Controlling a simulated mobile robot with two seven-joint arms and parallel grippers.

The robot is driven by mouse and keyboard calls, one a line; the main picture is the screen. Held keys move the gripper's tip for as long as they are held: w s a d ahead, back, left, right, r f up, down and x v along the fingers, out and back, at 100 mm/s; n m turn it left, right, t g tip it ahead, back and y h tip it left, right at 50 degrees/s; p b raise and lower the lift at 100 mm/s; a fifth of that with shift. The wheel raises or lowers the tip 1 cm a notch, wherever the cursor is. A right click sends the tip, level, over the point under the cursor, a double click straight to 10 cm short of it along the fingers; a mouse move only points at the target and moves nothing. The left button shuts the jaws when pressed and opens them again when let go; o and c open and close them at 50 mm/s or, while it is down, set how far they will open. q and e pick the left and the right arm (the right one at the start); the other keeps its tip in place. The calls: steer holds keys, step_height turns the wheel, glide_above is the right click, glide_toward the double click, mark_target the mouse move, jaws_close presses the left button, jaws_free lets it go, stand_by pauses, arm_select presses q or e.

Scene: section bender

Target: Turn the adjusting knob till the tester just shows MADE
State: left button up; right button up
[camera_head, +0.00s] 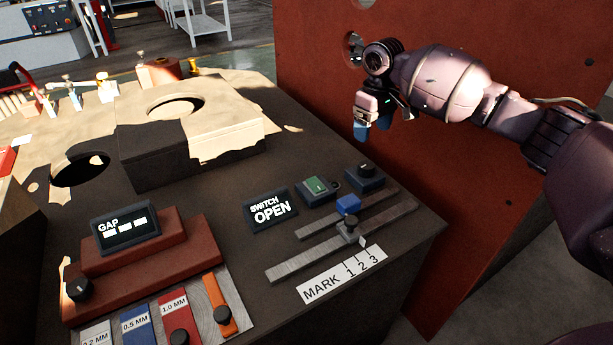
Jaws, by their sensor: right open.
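The tester display (271,210) reads SWITCH OPEN. To its right are a dark box with a green top (317,186) and a dark blue block with a black knob (366,169) on top. In front, a small blue block (348,204) sits by the metal rails, with a small dark-topped post (349,226) on the nearer rail. Another black knob (79,289) is on the red stand at left. I cannot tell which knob is the adjusting knob. My right gripper (372,128) is open and empty, above and behind the blue knob block, touching nothing. My left gripper is out of view.
A MARK 1 2 3 label (343,274) lies before the rails. A GAP display (126,228) stands on the red stand (185,244), with coloured gauge strips (178,318) in front. A raised block with a round hole stands behind. A red panel (310,70) rises behind the bench.

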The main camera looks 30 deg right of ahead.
mark_target(367, 164)
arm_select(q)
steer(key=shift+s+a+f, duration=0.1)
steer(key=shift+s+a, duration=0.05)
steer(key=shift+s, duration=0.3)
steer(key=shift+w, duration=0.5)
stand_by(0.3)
arm_select(e)
step_height(367, 164, down, 3)
steer(key=p, duration=0.2)
steer(key=shift+p, duration=0.3)
step_height(367, 164, down, 6)
steer(key=shift+f+b, duration=0.2)
steer(key=shift+b, duration=0.6)
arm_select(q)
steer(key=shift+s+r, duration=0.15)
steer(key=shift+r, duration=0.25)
arm_select(e)
steer(key=shift+f, duration=0.7)
